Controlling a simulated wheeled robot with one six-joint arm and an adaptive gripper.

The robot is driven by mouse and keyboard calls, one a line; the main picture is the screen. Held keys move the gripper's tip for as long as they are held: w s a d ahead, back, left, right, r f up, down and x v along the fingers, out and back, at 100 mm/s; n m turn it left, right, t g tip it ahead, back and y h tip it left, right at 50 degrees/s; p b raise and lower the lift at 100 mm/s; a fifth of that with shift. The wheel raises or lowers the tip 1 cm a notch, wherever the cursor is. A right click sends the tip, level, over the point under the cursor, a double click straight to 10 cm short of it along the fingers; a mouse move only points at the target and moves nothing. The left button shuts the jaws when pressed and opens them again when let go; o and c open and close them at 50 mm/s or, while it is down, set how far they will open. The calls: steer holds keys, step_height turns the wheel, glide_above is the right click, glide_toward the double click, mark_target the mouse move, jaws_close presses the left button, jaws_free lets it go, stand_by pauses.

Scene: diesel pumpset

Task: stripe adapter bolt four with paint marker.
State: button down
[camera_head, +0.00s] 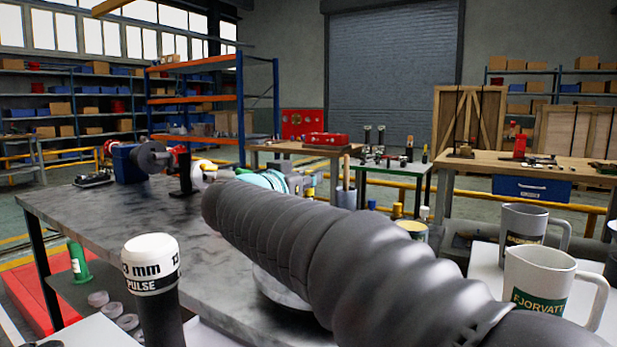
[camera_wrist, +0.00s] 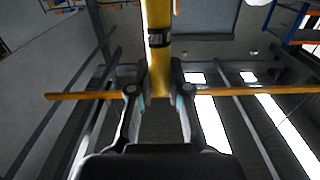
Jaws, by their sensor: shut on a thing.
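In the wrist view my gripper (camera_wrist: 157,92) is shut on a yellow rod-like body with a dark band, which looks like the paint marker (camera_wrist: 158,65). The marker runs out of the picture at the top, so its tip is not seen. In the head view my dark ribbed arm crosses the middle and hides my gripper. A teal machine part (camera_head: 264,180) shows just behind the arm, mostly covered. I cannot make out the adapter or its bolt four in either view.
The dark-topped bench (camera_head: 110,215) fills the left and middle. A white-capped tool marked PULSE (camera_head: 150,262) stands close at front left, beside a green container (camera_head: 78,260). Two mugs (camera_head: 548,285) stand at right. Yellow rails (camera_head: 400,185) and more benches lie behind.

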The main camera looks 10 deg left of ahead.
steer(key=shift+s+d, duration=0.2)
steer(key=shift+s, duration=0.25)
stand_by(0.6)
steer(key=shift+w+a, duration=0.1)
steer(key=shift+w, duration=0.15)
stand_by(0.4)
steer(key=shift+r, duration=0.2)
stand_by(0.3)
